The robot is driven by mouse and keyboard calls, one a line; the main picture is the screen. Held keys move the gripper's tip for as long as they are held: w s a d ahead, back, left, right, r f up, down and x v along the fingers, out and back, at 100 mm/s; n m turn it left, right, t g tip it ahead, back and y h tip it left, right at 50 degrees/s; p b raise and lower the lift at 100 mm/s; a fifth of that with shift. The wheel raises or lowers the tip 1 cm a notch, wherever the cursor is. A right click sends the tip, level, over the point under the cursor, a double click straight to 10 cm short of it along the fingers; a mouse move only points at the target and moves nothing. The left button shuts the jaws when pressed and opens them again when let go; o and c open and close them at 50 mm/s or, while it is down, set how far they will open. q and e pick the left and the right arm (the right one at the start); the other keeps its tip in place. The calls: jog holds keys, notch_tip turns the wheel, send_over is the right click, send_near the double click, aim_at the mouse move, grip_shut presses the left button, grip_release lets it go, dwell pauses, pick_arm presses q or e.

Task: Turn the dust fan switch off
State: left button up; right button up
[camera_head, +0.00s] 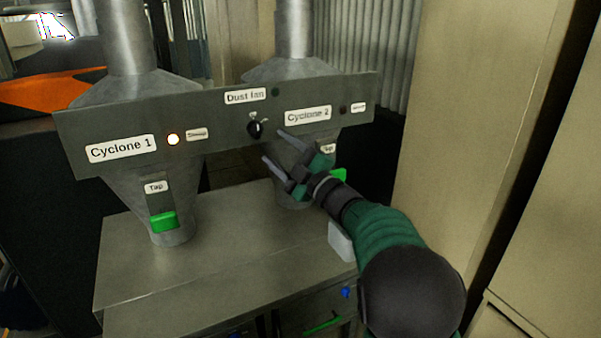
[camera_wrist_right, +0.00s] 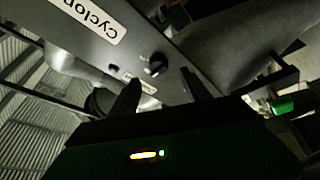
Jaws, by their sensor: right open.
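The dust fan switch (camera_head: 255,129) is a small black rotary knob on the grey panel (camera_head: 220,118), below the "Dust fan" label (camera_head: 245,96). A dark green, unlit lamp (camera_head: 275,91) sits beside that label. My right gripper (camera_head: 273,145) is open and empty, its fingers pointing at the panel just right of and below the knob. In the right wrist view the knob (camera_wrist_right: 157,65) shows just beyond and between the two fingertips (camera_wrist_right: 161,77), apart from them. I cannot tell clearly which way the knob points. My left gripper is not in view.
Cyclone 1 (camera_head: 125,50) has a lit lamp (camera_head: 173,139) and a green tap (camera_head: 163,222). Cyclone 2's lamp (camera_head: 345,109) is dark; its green tap (camera_head: 338,175) is partly behind my right gripper. A grey cabinet top (camera_head: 220,245) lies below. A beige cabinet (camera_head: 480,100) stands at right.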

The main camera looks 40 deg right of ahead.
jog(key=b+v, duration=0.1)
jog(key=v, duration=0.9)
jog(key=shift+f, duration=0.1)
jog(key=a+f+m+g+h+p, duration=0.25)
jog(key=a+f+m+g, duration=0.25)
jog(key=f, duration=0.5)
jog(key=a+f+m+g+h+p, duration=0.1)
jog(key=a+f+m+g+p, duration=0.2)
jog(key=a+f+m+g, duration=0.45)
jog(key=s+a+f+g+y+p, duration=0.1)
jog(key=s+a+f+g, duration=0.2)
jog(key=s+a+f, duration=0.2)
jog(key=s+a+f+g+y+p, duration=0.1)
jog(key=s+a+f+g, duration=0.2)
jog(key=s+a+f, duration=0.3)
jog(key=s+f, duration=0.1)
jog(key=s, duration=0.4)
